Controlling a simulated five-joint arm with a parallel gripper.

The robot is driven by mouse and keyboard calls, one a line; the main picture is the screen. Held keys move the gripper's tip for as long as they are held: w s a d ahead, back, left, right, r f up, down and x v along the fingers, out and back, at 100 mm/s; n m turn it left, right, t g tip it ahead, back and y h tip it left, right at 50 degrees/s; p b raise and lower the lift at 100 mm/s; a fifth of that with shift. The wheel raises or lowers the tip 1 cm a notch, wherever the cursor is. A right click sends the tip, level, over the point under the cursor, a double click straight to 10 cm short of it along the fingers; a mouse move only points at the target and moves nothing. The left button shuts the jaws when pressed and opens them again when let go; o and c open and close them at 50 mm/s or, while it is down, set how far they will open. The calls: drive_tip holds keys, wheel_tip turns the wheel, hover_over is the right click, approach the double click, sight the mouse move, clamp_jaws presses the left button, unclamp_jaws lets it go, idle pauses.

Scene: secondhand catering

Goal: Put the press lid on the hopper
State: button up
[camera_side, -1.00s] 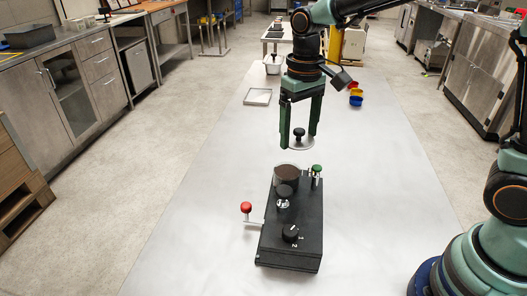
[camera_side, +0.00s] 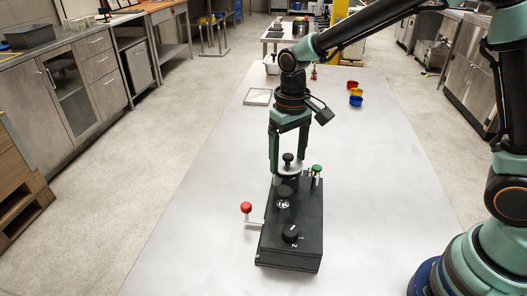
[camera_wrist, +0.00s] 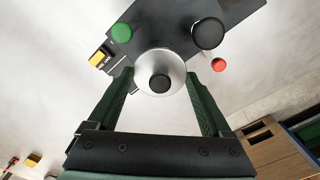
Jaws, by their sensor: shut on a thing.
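The press lid (camera_side: 288,159) is a silver disc with a black knob on top. It sits level between the fingers of my gripper (camera_side: 289,166), which is shut on it. The lid shows face-on in the wrist view (camera_wrist: 175,85), between my two green fingers. It is over the hopper at the back of the black machine (camera_side: 292,215). The hopper is almost fully hidden under the lid and fingers, so I cannot tell whether the lid touches its rim.
A green knob (camera_side: 317,168) stands close right of the lid. A black knob (camera_side: 285,191) is in front, and a red-knobbed lever (camera_side: 246,207) sticks out left. A pale tray (camera_side: 258,97) and small coloured bowls (camera_side: 356,92) lie farther back. The table sides are clear.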

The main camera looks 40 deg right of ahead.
sight(288, 155)
drive_tip(key=shift+f, duration=0.7)
idle(0.5)
drive_tip(key=o, duration=1.3)
wheel_tip(288, 155, up, 12)
drive_tip(key=shift+f, duration=0.25)
drive_tip(key=s+d+r+t, duration=0.2)
drive_tip(key=s+d+t, duration=0.3)
drive_tip(key=s+d, duration=0.4)
drive_tip(key=s, duration=0.2)
drive_tip(key=shift+s+t, duration=0.3)
drive_tip(key=shift+s, duration=0.1)
